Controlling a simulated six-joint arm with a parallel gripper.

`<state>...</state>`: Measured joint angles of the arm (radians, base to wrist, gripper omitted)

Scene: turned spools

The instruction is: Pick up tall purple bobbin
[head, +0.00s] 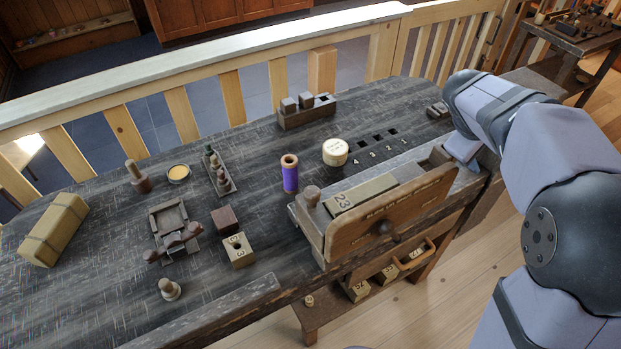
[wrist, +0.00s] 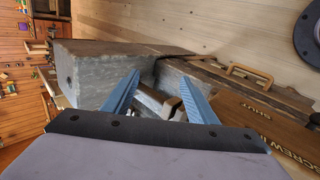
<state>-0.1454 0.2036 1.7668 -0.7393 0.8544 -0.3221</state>
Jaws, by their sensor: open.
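The tall purple bobbin (head: 290,178) stands upright on the dark worktable, with a tan wooden top. It is behind the left part of the wooden box with the knob and left of a round cream-coloured piece. My gripper (wrist: 158,92) is open, its two blue fingers spread apart. In the head view my gripper is at the table's right end, mostly hidden by my arm, well to the right of the bobbin. The bobbin does not show in the wrist view. Brown parts of the bench show between and beyond the fingers.
The wooden box (head: 385,222) stands at the table's front, with a block marked 23 in it. The cream piece (head: 335,152) and numbered holes (head: 377,138) lie right of the bobbin. A rack with small spools (head: 219,172) is to its left. The fence (head: 180,112) runs behind.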

